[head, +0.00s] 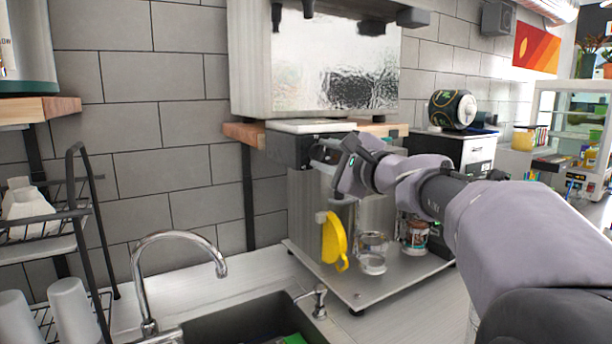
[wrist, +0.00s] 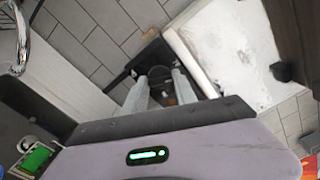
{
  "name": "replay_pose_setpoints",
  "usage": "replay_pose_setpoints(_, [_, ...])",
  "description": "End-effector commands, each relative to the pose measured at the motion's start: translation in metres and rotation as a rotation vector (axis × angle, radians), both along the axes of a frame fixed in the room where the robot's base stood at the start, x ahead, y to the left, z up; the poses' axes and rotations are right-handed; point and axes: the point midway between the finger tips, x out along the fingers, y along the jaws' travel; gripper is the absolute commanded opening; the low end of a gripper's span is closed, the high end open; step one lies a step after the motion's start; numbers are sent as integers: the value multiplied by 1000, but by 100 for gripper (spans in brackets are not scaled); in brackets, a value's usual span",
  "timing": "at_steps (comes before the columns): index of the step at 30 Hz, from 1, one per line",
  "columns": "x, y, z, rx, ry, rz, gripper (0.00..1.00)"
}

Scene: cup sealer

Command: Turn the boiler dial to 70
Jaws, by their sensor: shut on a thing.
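My gripper (head: 322,156) reaches in from the right to this upper front. In the wrist view, my gripper (wrist: 161,86) has its two pale fingers on either side of the dark dial (wrist: 160,74), shut on it. The dial is small and dark here, and no numbers or setting can be read. In the head view the dial is hidden by the gripper.
A yellow handle-like piece (head: 334,240) hangs on the boiler's front. A clear glass (head: 372,253) and a jar (head: 414,236) stand on the metal tray (head: 385,285). A faucet (head: 150,250) and sink (head: 245,320) are at the lower left.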

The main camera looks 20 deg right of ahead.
Motion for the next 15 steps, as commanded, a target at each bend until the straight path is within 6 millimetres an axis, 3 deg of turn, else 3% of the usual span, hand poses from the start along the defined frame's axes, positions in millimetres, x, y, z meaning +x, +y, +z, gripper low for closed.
replay_pose_setpoints(1, [0, 0, -7, -38, -7, 0, 0])
replay_pose_setpoints(15, [0, 0, -4, -361, -69, 0, 0])
